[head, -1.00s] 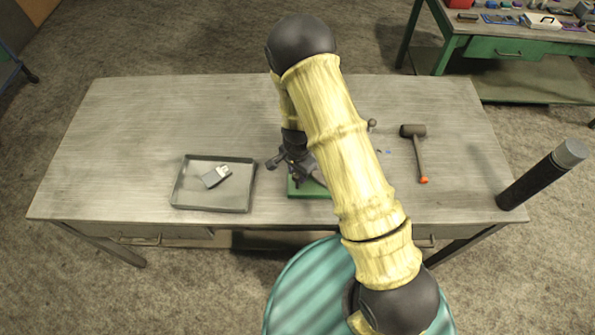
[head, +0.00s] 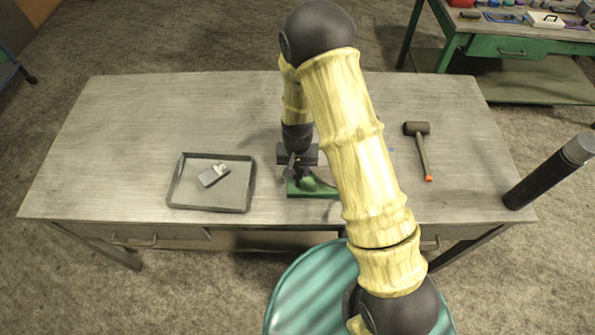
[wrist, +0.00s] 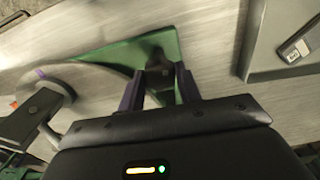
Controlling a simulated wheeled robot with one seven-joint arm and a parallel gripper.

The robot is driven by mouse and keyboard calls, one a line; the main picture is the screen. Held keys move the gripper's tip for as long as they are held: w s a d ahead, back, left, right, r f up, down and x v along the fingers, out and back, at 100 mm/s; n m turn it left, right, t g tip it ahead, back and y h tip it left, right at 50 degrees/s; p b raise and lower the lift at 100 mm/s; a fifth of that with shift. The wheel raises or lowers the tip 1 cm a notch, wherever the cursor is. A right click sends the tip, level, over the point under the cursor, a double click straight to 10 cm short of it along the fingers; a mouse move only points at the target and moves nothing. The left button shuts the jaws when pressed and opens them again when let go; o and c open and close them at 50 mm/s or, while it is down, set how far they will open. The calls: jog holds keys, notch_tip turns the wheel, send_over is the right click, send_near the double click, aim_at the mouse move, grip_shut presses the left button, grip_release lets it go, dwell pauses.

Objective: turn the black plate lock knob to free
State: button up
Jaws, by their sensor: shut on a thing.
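The black knob (wrist: 158,72) sits on a green plate-like base (wrist: 162,42) in the wrist view. My gripper (wrist: 159,82) has one dark finger on each side of the knob and is shut on it. The fingers hide part of its sides, and I cannot read any mark for its position. In the head view my gripper (head: 298,172) points down at the green base (head: 318,188) on the table. My arm hides the right part of the device there, and the knob is too small to make out.
A grey tray (head: 180,192) holding a small grey-and-white item (head: 213,176) is left of the device. A mallet (head: 424,155) lies to the right. A round grey disc (wrist: 62,98) with a dark handle (wrist: 32,116) stands beside the base. The table's left (head: 120,130) is clear.

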jog(key=n+b, duration=0.1)
jog(key=n, duration=0.3)
jog(key=shift+w+a+n+b, duration=0.1)
jog(key=shift+n+b, duration=0.2)
jog(key=shift+b, duration=0.1)
jog(key=n+b, duration=0.1)
jog(key=n, duration=0.3)
jog(key=shift+r+n, duration=0.1)
jog(key=shift+n, duration=0.3)
jog(key=o, duration=1)
notch_tip(320, 180, up, 17)
jog(key=b, duration=0.2)
jog(key=shift+r+b, duration=0.2)
jog(key=shift+b, duration=0.2)
